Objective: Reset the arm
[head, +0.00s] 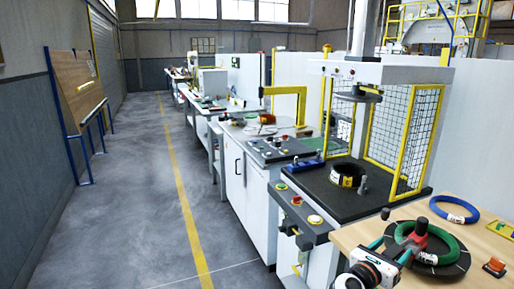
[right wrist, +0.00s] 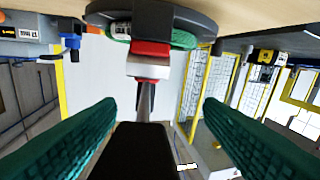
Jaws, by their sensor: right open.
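My right gripper (head: 389,247) reaches in from the bottom edge of the head view, its two teal fingers spread. In the right wrist view the textured green fingers (right wrist: 160,104) stand wide apart with nothing gripped. A red-topped post (head: 420,230) stands at the green coil (head: 438,243), just beyond the fingers. The coil lies on a black round plate (head: 458,268) on the wooden table. The wrist view shows the red and silver post (right wrist: 150,62), part of the green coil (right wrist: 182,38) and the dark plate (right wrist: 200,16). My left gripper is out of view.
A blue coil (head: 455,208) lies behind the green one on the wooden table (head: 400,213). A small red and black object (head: 495,267) sits at the right. The machine with yellow mesh guards (head: 415,135) holds a dark coil (head: 347,178). The aisle floor (head: 130,200) is clear.

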